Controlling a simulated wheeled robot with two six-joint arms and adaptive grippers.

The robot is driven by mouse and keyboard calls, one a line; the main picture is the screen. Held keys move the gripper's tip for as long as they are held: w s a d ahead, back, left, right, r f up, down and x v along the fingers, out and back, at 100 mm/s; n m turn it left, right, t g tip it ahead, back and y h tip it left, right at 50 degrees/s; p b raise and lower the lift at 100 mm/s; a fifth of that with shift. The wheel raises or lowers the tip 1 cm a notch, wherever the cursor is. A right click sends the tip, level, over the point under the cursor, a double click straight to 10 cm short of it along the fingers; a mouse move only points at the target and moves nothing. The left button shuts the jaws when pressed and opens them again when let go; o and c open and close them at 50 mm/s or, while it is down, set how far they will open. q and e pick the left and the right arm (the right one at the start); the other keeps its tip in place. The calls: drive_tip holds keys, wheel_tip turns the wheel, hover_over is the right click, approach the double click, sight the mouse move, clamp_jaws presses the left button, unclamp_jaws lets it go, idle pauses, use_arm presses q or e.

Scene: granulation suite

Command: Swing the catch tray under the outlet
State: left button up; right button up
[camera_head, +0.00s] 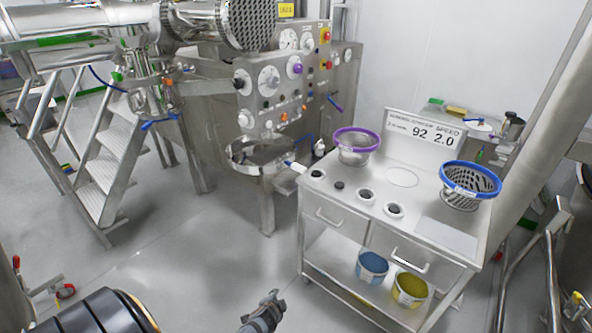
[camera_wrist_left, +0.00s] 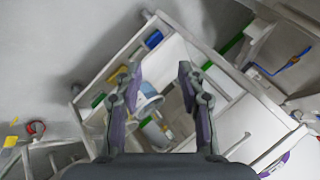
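The catch tray (camera_head: 258,152) is a shallow round steel pan in the middle of the head view, in front of the machine's control panel. A short handle (camera_head: 295,167) with a white and blue end sticks out from its right side. The steel outlet (camera_head: 150,90) hangs below the horizontal vessel, up and left of the tray; the tray is apart from it. My left gripper (camera_head: 268,308) is low in the head view, well in front of the tray and touching nothing. In the left wrist view its fingers (camera_wrist_left: 160,85) are apart and empty. My right gripper is out of view.
A steel trolley (camera_head: 455,258) stands right of the tray, close to the handle, with a purple-rimmed sieve (camera_head: 354,145), a blue-rimmed sieve (camera_head: 468,184) and two tubs below. Steps (camera_head: 110,160) stand left. The floor (camera_head: 190,250) between them is clear.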

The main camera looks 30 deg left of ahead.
use_arm(q)
drive_tip(key=w+a+r+m+t+y, duration=0.1)
drive_tip(key=w+a+r+m+t, duration=0.15)
drive_tip(key=w+r, duration=0.8)
drive_tip(key=m+t+y, duration=0.3)
drive_tip(key=t+y, duration=0.1)
drive_tip(key=t, duration=0.2)
approach(298, 170)
drive_tip(key=shift+n, duration=0.25)
drive_tip(key=x, duration=1.1)
drive_tip(key=shift+w+p, duration=0.15)
drive_tip(key=shift+p, duration=0.15)
drive_tip(key=shift+c, duration=0.2)
clamp_jaws()
drive_tip(key=shift+f, duration=0.1)
